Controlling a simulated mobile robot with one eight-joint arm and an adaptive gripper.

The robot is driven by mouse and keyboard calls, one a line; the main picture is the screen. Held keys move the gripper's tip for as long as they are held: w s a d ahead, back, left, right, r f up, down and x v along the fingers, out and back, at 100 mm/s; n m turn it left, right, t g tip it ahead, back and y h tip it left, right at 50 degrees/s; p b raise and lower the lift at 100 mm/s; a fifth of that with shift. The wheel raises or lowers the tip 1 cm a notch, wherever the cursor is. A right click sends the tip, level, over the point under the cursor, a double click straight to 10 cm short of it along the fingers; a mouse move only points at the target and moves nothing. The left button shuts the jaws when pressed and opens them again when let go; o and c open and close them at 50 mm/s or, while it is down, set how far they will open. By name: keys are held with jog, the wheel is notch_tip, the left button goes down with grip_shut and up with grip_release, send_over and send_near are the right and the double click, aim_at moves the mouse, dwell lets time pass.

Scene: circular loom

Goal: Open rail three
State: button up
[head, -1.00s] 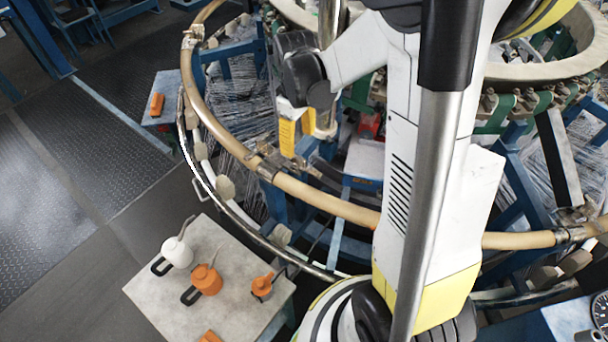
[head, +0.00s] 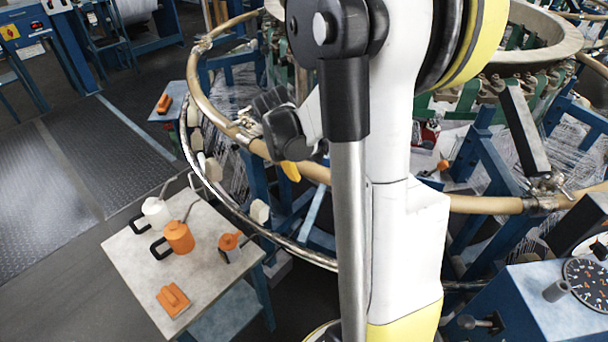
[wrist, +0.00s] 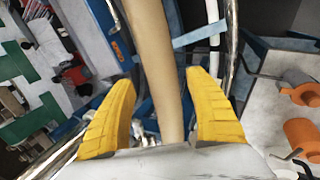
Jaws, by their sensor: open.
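A tan curved tubular rail (head: 468,204) runs around the loom in sections, with metal clamp fittings at the joints, one (head: 243,128) left of my arm and one (head: 543,192) to its right. I cannot tell which section is rail three. My gripper (wrist: 160,85) is open, its two yellow fingers on either side of a tan rail section (wrist: 152,50) in the wrist view. Whether they touch it is unclear. In the head view my gripper (head: 288,165) is at the rail just right of the left joint, its fingers mostly hidden.
A blue console with a dial (head: 586,283) stands at lower right. The floor at left is clear.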

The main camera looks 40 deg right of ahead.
jog(key=b+x, duration=0.1)
jog(key=x, duration=0.2)
jog(key=shift+f, duration=0.15)
